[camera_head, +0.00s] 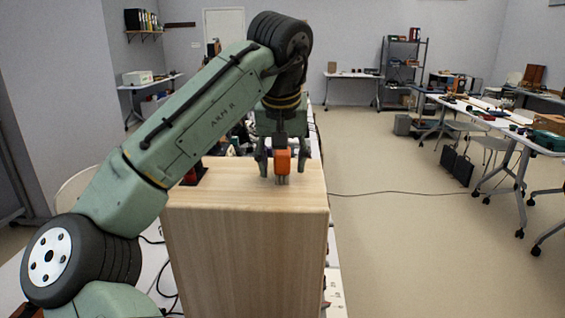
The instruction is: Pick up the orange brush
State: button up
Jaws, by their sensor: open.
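An orange block-like thing (282,161), which looks like the orange brush, stands on top of a light wooden box (246,262). A grey-green part shows at its lower end. My gripper (277,166) points down over the box top, with one finger to the left of the orange brush and one to its right. The gripper is open, and a gap shows on the left side of the brush. I cannot tell whether either finger touches it. My arm comes in from the lower left and hides part of the room behind.
A dark object (194,174) sits at the left of the box top. A cluttered white table lies behind and beside the box. Open floor (385,240) with a dark cable lies to the right. Tables with tools and chairs stand farther right, and a shelf rack (402,70) stands at the back.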

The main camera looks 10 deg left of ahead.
jog(key=shift+c, duration=0.4)
grip_shut()
jog(key=shift+r, duration=0.55)
jog(key=v, duration=0.2)
jog(key=shift+a+r, duration=0.25)
jog(key=shift+r, duration=0.15)
jog(key=s+a+r, duration=0.1)
jog(key=s+a, duration=0.1)
jog(key=s, duration=1.3)
jog(key=shift+a, duration=0.2)
jog(key=shift+r, duration=0.15)
